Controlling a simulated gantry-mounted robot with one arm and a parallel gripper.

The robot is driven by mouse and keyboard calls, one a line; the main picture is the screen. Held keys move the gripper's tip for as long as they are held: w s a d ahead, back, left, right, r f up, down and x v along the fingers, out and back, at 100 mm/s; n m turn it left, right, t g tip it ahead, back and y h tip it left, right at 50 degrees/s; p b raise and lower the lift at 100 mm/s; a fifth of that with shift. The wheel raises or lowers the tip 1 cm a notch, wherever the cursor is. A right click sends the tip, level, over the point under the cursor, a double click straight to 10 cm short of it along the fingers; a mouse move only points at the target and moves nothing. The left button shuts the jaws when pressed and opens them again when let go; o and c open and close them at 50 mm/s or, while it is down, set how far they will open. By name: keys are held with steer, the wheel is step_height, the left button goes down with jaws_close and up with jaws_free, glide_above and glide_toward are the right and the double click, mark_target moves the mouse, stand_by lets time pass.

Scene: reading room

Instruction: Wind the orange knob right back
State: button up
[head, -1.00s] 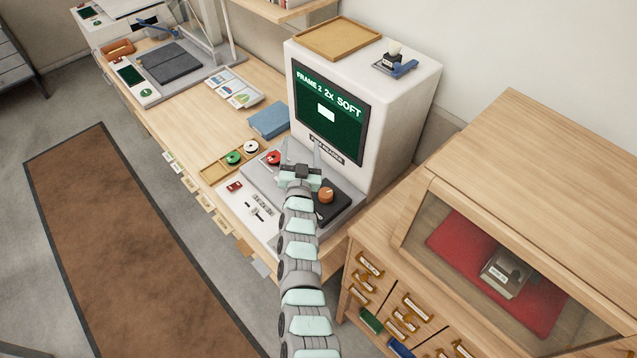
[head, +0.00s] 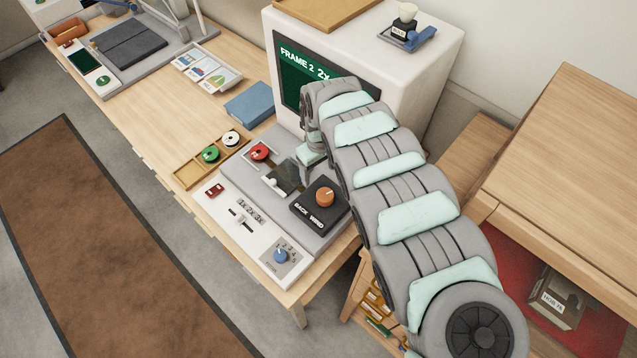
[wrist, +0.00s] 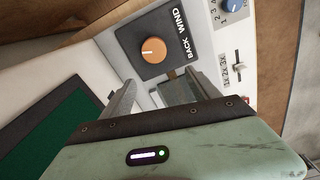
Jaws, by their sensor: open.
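The orange knob (head: 325,196) sits on a black plate (head: 307,214) marked BACK and WIND, on the grey deck of the reader. The knob (wrist: 153,50) also shows in the wrist view, with a pale mark on its top. My gripper (wrist: 160,78) is open and empty. Its two fingers reach toward the deck, and the knob lies beyond their tips, apart from them. In the head view my arm arches in front of the screen and hides most of the gripper. The reader screen (head: 292,75) reads FRAME 2 and 2x; my arm covers the rest.
On the panel are a blue dial (head: 281,256), a slider (head: 240,217) and a red switch (head: 215,191). A red reel (head: 259,152) sits on the deck. A tray (head: 190,172) with green and white reels and a blue book (head: 249,103) lie behind. A wooden cabinet stands at right.

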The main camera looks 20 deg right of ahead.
mark_target(325, 195)
steer(key=shift+g, duration=0.4)
steer(key=f, duration=0.3)
steer(key=s+f, duration=0.1)
steer(key=f, duration=0.2)
steer(key=d+f, duration=0.1)
steer(key=f, duration=0.2)
steer(key=shift+s, duration=0.3)
steer(key=shift+d+f+b, duration=0.15)
steer(key=shift+f+b, duration=0.2)
steer(key=shift+f, duration=0.55)
steer(key=c, duration=1.4)
